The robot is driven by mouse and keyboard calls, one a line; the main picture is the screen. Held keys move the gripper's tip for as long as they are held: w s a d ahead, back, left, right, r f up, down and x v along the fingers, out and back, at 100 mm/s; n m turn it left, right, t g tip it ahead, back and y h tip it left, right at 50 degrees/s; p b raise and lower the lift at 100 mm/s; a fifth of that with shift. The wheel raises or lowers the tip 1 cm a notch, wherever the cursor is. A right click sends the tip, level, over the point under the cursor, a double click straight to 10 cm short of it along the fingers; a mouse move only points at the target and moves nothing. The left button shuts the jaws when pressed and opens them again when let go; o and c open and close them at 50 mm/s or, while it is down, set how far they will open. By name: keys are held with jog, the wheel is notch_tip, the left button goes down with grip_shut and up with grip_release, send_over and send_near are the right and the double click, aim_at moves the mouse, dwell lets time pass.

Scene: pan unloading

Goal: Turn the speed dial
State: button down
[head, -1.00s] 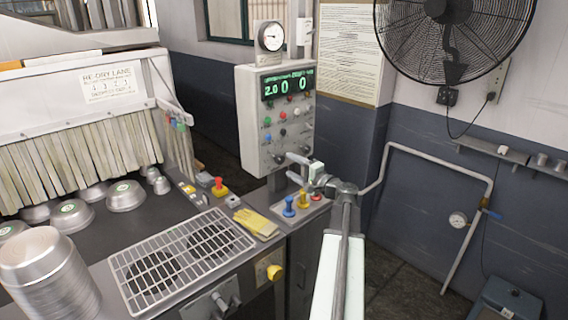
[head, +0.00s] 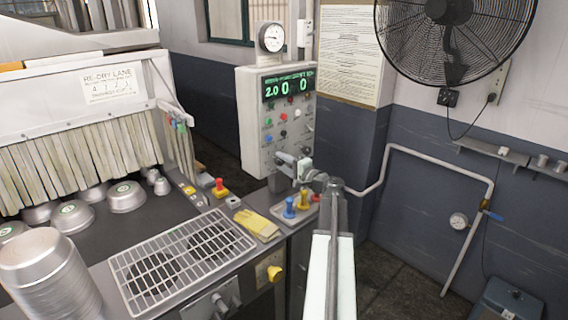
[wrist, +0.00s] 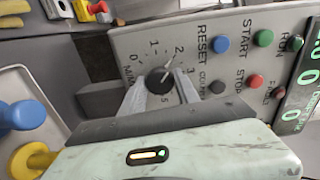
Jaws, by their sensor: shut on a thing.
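The speed dial is a round dark knob (wrist: 159,80) with a pale pointer line, on the grey control panel (wrist: 125,45). Numbers 0 to 3 and the word MIN are printed around it, and the pointer aims up and right, near the 2. My gripper (wrist: 160,88) is shut on the dial, one finger on each side. In the head view my gripper (head: 291,164) is at the lower part of the panel (head: 250,110) and hides the dial. The green display (head: 287,86) reads 2.0, 0 and 0.
Beside the dial are a blue RESET button (wrist: 221,44), a green START button (wrist: 263,38) and a red STOP button (wrist: 256,81). Blue and yellow knobs (head: 289,206) stand on the counter below my arm. A wire grate (head: 180,262) and stacked pans (head: 50,275) lie to the left.

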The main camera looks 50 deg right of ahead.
jog(key=n, duration=0.3)
jog(key=shift+n, duration=0.4)
jog(key=c, duration=0.9)
grip_release()
jog(key=shift+s, duration=0.1)
jog(key=s, duration=0.7)
jog(key=shift+s+a, duration=0.3)
jog(key=shift+s, duration=0.05)
